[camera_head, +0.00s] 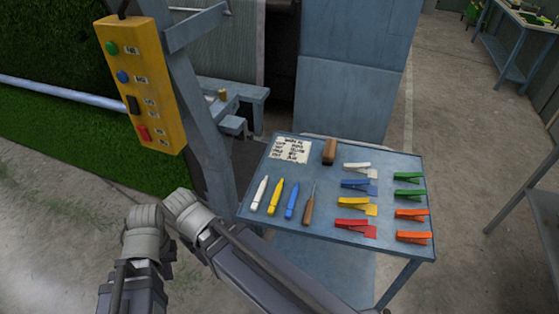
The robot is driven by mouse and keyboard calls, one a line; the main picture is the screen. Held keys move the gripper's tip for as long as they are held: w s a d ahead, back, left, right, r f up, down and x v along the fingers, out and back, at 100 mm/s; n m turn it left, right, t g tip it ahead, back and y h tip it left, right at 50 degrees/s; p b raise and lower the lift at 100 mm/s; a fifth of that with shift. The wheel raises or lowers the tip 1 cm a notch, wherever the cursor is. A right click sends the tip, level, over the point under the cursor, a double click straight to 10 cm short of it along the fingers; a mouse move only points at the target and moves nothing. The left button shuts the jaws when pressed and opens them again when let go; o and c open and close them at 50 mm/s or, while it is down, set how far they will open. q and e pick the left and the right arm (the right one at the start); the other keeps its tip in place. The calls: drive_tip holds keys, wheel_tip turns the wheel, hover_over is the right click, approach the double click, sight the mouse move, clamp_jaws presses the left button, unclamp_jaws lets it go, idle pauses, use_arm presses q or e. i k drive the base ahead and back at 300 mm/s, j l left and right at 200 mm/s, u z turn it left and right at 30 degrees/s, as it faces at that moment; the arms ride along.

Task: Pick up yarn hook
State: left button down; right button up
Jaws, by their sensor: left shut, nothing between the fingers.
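The yarn hook (309,208) has a brown wooden handle and a thin dark shaft pointing away. It lies on the grey-blue tabletop (334,192), right of the blue marker. My left arm bends at the lower left and runs along the bottom toward the right. Its gripper (373,311) only just shows at the bottom edge, shut and empty. It is below and to the right of the hook, apart from it. My right gripper is out of view.
White, yellow and blue markers (291,200) lie left of the hook. Several coloured clips (356,206) lie right of it. A brown block (329,151) and a paper note (290,150) are behind. A yellow button box (140,84) hangs by a metal post at left.

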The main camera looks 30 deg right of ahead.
sight(310, 205)
drive_tip(key=z, duration=1.4)
drive_tip(key=u, duration=1.1)
drive_tip(key=i+j, duration=0.15)
drive_tip(key=j, duration=0.15)
drive_tip(key=i+j, duration=0.2)
drive_tip(key=i+j+z, duration=0.15)
drive_tip(key=j, duration=0.15)
drive_tip(key=i+j+z, duration=0.1)
drive_tip(key=j, duration=0.15)
drive_tip(key=z, duration=1.6)
